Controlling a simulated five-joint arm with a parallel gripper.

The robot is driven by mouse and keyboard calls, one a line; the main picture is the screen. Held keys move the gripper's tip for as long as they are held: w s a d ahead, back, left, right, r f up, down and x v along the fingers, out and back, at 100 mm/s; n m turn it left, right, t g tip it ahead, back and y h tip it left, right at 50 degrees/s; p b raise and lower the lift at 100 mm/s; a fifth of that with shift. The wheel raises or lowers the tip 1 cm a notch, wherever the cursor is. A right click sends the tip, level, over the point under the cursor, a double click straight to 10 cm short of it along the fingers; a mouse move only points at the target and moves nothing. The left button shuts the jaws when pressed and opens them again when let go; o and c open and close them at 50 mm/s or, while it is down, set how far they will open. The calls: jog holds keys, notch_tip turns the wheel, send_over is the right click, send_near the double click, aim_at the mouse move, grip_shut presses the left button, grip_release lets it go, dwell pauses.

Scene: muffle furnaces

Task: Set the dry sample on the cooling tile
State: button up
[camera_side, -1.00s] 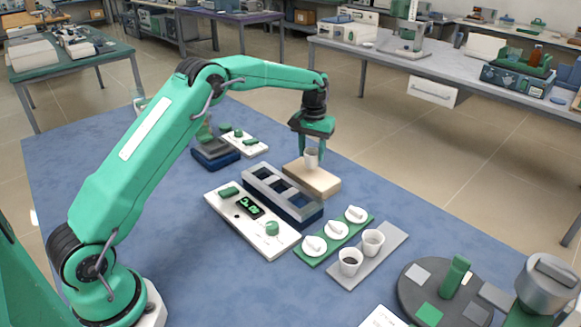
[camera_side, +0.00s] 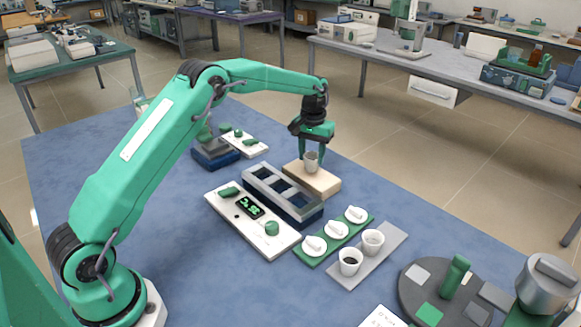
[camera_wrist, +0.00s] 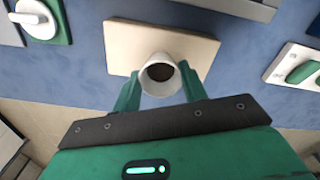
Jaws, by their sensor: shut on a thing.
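My gripper (camera_side: 311,158) is shut on a small white crucible (camera_side: 311,161) with dark contents. In the wrist view the crucible (camera_wrist: 160,74) sits upright between the two green fingers (camera_wrist: 160,92), its dark inside facing the camera. It is over the beige tile (camera_side: 322,181), near the tile's far left part in the side view. The tile (camera_wrist: 122,45) lies beneath it in the wrist view. I cannot tell whether the crucible's base touches the tile.
The grey furnace block (camera_side: 283,196) with several openings stands just in front of the tile. A white control panel (camera_side: 252,222), a green strip of white lids (camera_side: 335,235) and a grey tray (camera_side: 375,250) with two crucibles lie nearer. Blue table right of the tile is clear.

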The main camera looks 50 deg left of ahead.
jog(key=shift+f, duration=0.45)
jog(key=o, duration=1.5)
jog(key=shift+c, duration=0.2)
notch_tip(320, 180, up, 8)
dwell(0.3)
dwell(0.3)
